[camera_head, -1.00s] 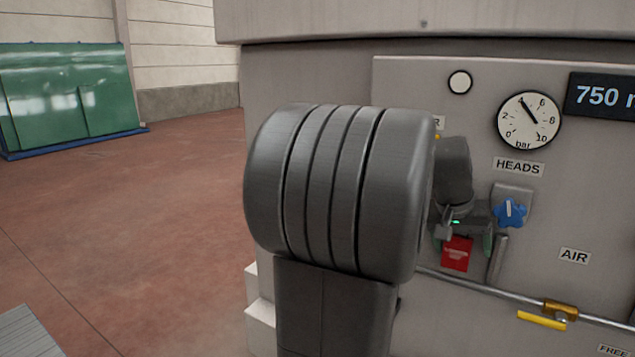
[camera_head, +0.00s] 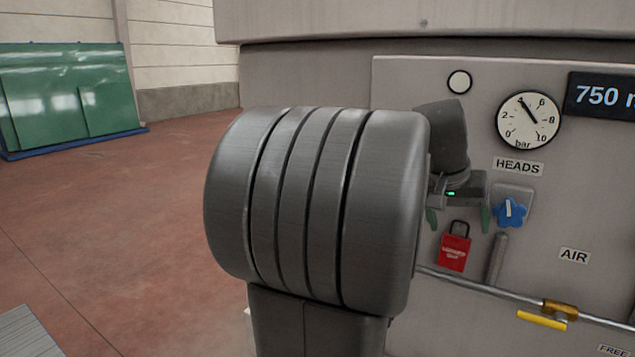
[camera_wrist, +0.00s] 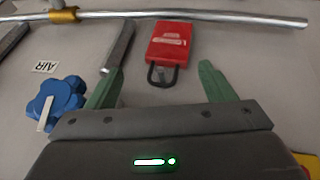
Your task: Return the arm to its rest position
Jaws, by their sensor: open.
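My gripper (camera_head: 458,217) is in front of the machine panel, partly hidden behind my large grey arm joint in the head view. A red padlock (camera_head: 454,246) with a dark shackle is on the panel just below the gripper in the head view.
A blue knob (camera_head: 510,211) is close to the gripper's right. A pressure gauge (camera_head: 528,120) is above it. A metal pipe (camera_head: 480,287) with a yellow-handled valve (camera_head: 543,319) runs below. Open floor (camera_head: 100,220) lies left, with green sheets (camera_head: 70,98) far back.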

